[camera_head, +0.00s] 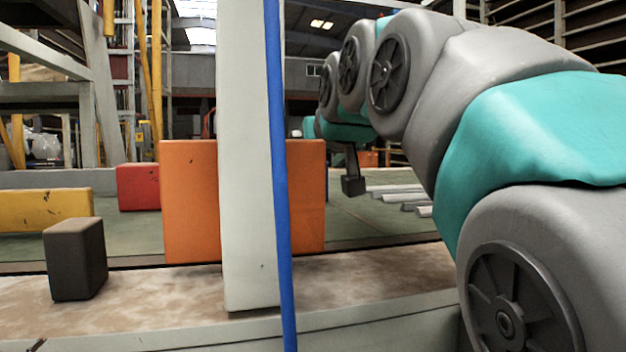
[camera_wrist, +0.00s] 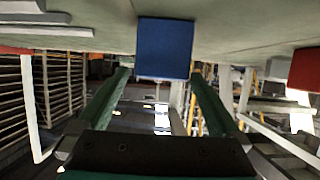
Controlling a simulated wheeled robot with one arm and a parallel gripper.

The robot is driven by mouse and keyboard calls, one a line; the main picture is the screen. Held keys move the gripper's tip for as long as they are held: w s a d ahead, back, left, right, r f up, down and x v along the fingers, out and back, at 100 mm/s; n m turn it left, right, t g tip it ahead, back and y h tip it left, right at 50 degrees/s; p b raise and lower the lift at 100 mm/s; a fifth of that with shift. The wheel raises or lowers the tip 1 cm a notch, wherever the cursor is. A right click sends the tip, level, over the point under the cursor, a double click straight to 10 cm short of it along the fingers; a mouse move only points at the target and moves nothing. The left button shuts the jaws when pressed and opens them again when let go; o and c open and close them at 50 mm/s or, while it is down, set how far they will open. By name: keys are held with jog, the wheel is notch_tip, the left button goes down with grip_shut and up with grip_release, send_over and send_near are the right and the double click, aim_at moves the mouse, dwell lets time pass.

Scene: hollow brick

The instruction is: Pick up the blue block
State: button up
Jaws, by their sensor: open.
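The blue block (camera_wrist: 165,48) shows in the wrist view, where the picture is upside down, with the floor at the top. It stands on the pale floor, upper middle, between the lines of my two green fingers. My gripper (camera_wrist: 160,74) is open, with the fingers wide apart on either side of the block in the picture. The block appears to lie beyond the fingertips, and I see no contact. In the head view I cannot make out the blue block. A dark end part of my gripper (camera_head: 352,184) hangs past the orange block there.
In the head view, a tall white slab (camera_head: 248,150) and a thin blue pole (camera_head: 279,150) stand before an orange block (camera_head: 190,205). A dark block (camera_head: 76,260), yellow block (camera_head: 45,210) and red block (camera_head: 138,187) are at left. Grey slats (camera_head: 400,195) lie on the floor.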

jog(key=p+x, duration=0.1)
jog(key=x, duration=0.4)
jog(key=shift+a, duration=0.15)
jog(key=shift+c, duration=0.2)
jog(key=c, duration=1.2)
jog(key=shift+r, duration=0.15)
jog(key=shift+c, duration=0.2)
